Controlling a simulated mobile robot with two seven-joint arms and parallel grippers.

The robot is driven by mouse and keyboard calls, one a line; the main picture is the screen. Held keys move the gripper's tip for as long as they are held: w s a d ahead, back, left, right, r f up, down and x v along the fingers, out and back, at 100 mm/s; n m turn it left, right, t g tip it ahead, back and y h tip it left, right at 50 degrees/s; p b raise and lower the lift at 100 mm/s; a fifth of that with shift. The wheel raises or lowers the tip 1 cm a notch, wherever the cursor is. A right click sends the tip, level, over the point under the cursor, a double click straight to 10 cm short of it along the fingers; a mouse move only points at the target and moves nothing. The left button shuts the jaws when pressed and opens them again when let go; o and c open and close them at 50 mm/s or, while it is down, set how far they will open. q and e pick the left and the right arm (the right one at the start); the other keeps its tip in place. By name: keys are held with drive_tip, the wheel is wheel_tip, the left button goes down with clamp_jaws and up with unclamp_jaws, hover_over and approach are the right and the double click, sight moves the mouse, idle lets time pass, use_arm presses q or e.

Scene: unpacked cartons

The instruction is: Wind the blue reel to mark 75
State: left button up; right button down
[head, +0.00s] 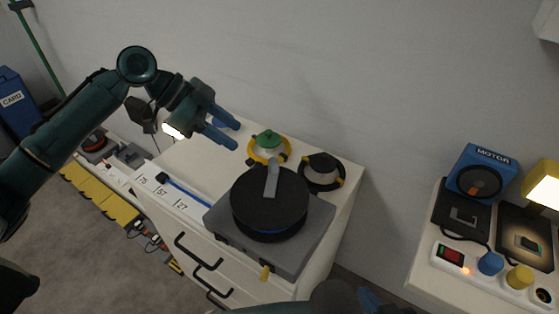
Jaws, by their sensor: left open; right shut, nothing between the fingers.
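The reel (270,196) is a wide black disc with a thin blue band at its lower edge and a grey crank arm on top. It sits on a grey base on the white cabinet. A blue line (187,190) lies along a white strip with numbered marks (163,192), left of the reel; the numbers are small and hard to read. My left gripper (229,133) is open and empty above the cabinet top, behind and left of the reel, apart from it. My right gripper (370,300) is shut and empty at the bottom edge, partly cut off.
A small yellow tab (265,273) sticks out at the base's front. At right, a side table holds a blue MOTOR box (481,172) and a control strip (490,265).

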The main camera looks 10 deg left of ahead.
sight(271, 160)
use_arm(q)
drive_tip(key=p+x, duration=0.1)
drive_tip(key=x, duration=1.2)
drive_tip(key=shift+a, duration=0.1)
drive_tip(key=shift+c, duration=0.3)
clamp_jaws()
